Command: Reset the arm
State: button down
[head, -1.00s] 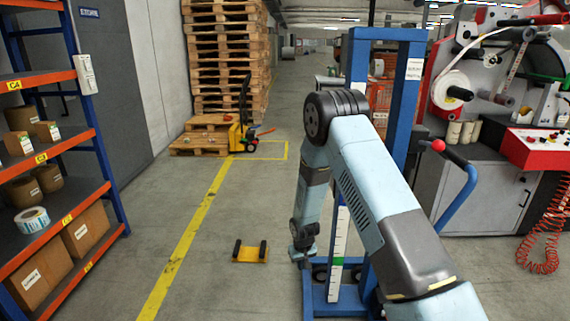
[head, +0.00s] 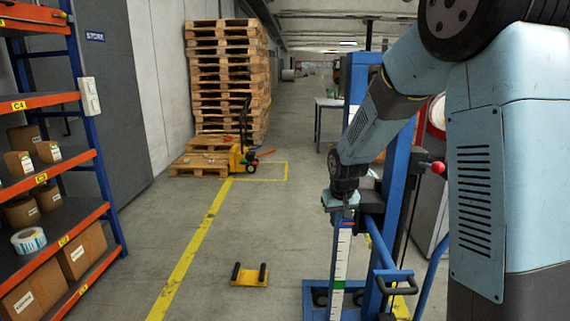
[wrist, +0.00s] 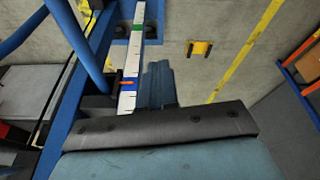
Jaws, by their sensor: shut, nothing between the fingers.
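My arm is raised and bent, filling the right of the head view. My gripper (head: 345,208) hangs below the wrist, in front of the blue lifting frame (head: 398,215) and close to the top of its white scale strip (head: 341,262). In the wrist view my gripper (wrist: 158,72) is shut and empty, pointing away over the floor. The scale strip (wrist: 132,65), with green and orange marks, is just left of the fingers there. I cannot tell whether they touch it.
An orange and blue shelf (head: 62,220) with boxes stands at the left. A yellow stand (head: 249,282) with two black posts lies on the floor. Stacked pallets (head: 228,80) and a yellow pallet truck (head: 240,158) are behind. The floor between shelf and frame is mostly clear.

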jog(key=s+d+r+m+t, duration=0.1)
jog(key=s+d+r, duration=0.2)
jog(key=s+r, duration=0.4)
jog(key=s+d+r, duration=0.3)
jog(key=s+r, duration=0.4)
jog(key=s+d+r, duration=0.1)
jog(key=s+r, duration=0.1)
jog(key=s, duration=0.6)
jog(key=s+d+r+m+t, duration=0.1)
jog(key=s+r, duration=0.1)
jog(key=s, duration=0.6)
jog(key=shift+s+d+r, duration=0.2)
jog(key=shift+s+r, duration=0.1)
jog(key=shift+r, duration=0.05)
